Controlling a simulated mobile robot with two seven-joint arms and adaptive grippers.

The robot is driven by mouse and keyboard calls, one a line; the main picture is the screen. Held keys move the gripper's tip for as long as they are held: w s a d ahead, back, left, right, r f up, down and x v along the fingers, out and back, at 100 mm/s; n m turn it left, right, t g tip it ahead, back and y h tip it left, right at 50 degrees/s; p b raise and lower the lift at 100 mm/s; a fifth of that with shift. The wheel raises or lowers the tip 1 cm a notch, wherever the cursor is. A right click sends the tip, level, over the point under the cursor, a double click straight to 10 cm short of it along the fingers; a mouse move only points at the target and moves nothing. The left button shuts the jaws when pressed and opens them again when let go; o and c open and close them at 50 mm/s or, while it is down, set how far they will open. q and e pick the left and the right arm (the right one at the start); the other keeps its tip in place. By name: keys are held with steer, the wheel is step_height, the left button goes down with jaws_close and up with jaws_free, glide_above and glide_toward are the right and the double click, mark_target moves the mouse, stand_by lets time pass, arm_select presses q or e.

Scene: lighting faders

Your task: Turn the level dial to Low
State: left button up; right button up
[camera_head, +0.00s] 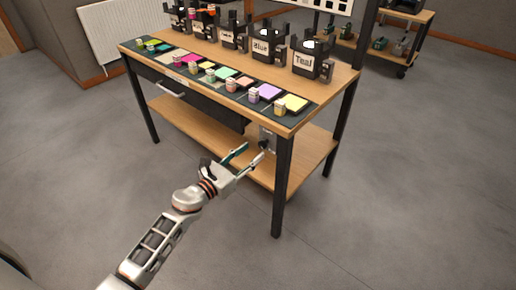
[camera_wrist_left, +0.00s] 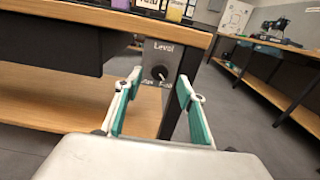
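The level dial (camera_wrist_left: 158,73) is a dark round knob on a grey panel (camera_wrist_left: 158,50) marked "Level". The panel sits under the table top beside a dark leg. Small lettering below the knob is partly hidden by my fingers and I cannot read it, nor the knob's setting. The dial shows small in the head view (camera_head: 264,145), just beyond my fingertips. My left gripper (camera_head: 249,156) is open and empty, with teal-padded fingers. In the left wrist view (camera_wrist_left: 160,84) its fingertips stand on either side of the dial; contact is not clear. My right gripper is out of view.
The wooden table (camera_head: 341,84) bears a row of labelled black bins, including a Teal bin (camera_head: 305,62), with coloured cards and small blocks in front. A dark leg (camera_head: 281,190) stands right of the dial. A lower shelf (camera_head: 313,150) lies below. The floor in front is clear.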

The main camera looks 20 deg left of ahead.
mark_target(261, 146)
arm_select(q)
steer(key=x, duration=0.3)
steer(key=shift+w+d+f, duration=0.1)
steer(key=shift+w+d, duration=0.05)
steer(key=shift+w, duration=0.05)
steer(key=shift+w+d, duration=0.1)
steer(key=shift+w, duration=0.25)
steer(key=c, duration=1.1)
